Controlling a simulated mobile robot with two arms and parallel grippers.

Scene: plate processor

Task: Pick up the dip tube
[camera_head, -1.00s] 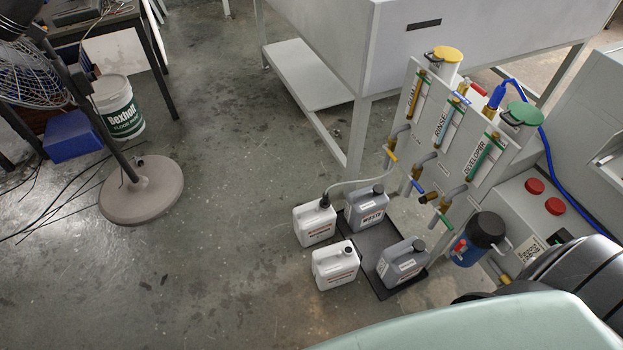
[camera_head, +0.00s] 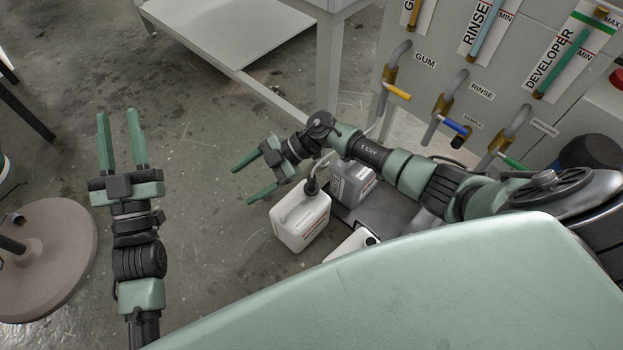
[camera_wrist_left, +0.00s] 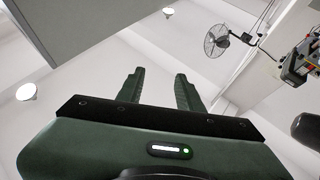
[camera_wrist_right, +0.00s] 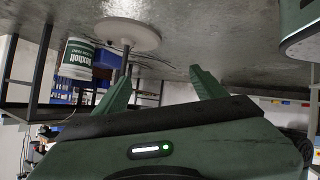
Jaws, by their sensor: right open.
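The dip tube (camera_head: 311,185) shows as a black fitting with a pale hose, set in the mouth of a white canister (camera_head: 291,231). Its lower part is hidden inside the canister. My right gripper (camera_head: 243,184) is open and empty, to the left of the dip tube and apart from it. The right wrist view shows its two fingers (camera_wrist_right: 166,72) spread with nothing between them. My left gripper (camera_head: 118,113) is open and empty over the floor at the far left. The left wrist view also shows its fingers (camera_wrist_left: 157,80) apart.
A grey waste canister (camera_head: 352,185) stands just right of the white one on a dark tray (camera_head: 385,212). A second white canister (camera_head: 350,243) is partly hidden by my body. The grey machine panel (camera_head: 520,110) with valves rises behind at right.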

